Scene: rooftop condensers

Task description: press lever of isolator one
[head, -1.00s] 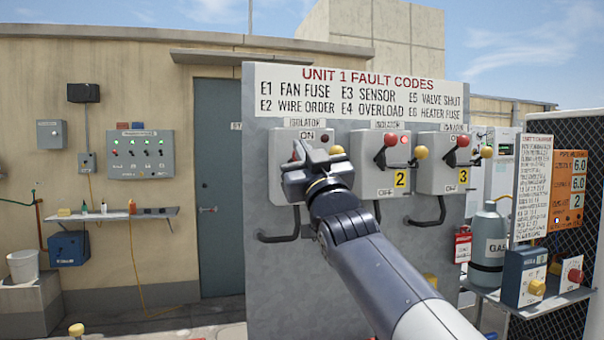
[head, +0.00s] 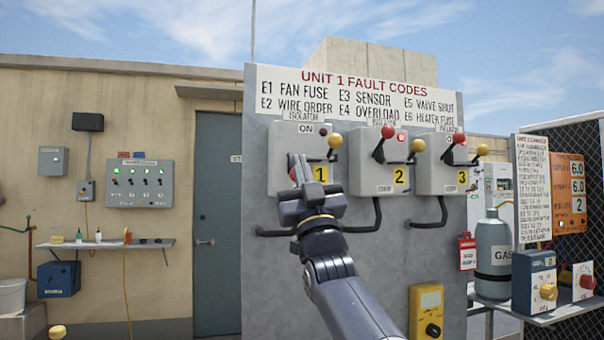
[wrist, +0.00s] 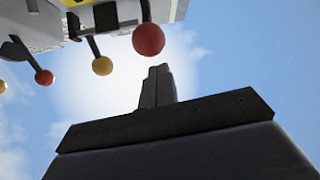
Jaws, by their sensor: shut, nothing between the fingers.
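Isolator one (head: 284,150) is the grey box marked with a yellow 1, at the left of the panel. Its red-knobbed lever (head: 293,174) points down and is partly hidden behind my fingers; "ON" shows above it. A yellow-knobbed lever (head: 335,141) is at its right side. My gripper (head: 302,166) is shut and empty, in front of the box, its fingertips beside the red knob in the head view. In the wrist view, the largest red knob (wrist: 148,39) is just beyond the fingertips (wrist: 159,72). I cannot tell whether they touch.
Isolator two (head: 371,172) and isolator three (head: 437,170) stand to the right, their red knobs up. A yellow meter (head: 426,308) hangs lower right. A gas bottle (head: 493,255) stands farther right.

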